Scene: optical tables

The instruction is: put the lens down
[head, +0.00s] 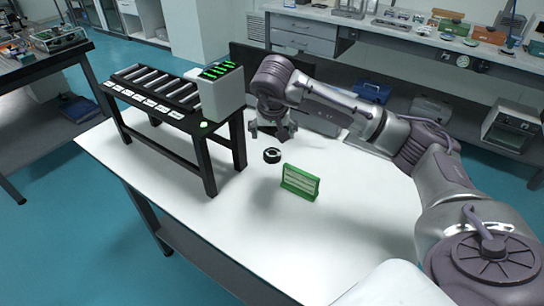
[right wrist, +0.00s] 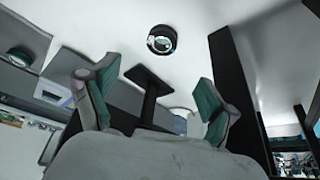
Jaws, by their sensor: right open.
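The lens (head: 272,155) is a short black ring-shaped piece standing on the white table (head: 350,240). It also shows in the right wrist view (right wrist: 161,40), ahead of the fingers and apart from them. My right gripper (head: 273,133) hangs over the table just behind the lens, pointing down. In the right wrist view its two green-padded fingers (right wrist: 152,98) are spread with nothing held between them. My left gripper is not in view.
A black rack with rollers (head: 150,92) and a grey box (head: 222,92) with green lights stands left of the lens. A green-framed panel (head: 300,183) stands in front, to the right. The table's front is clear.

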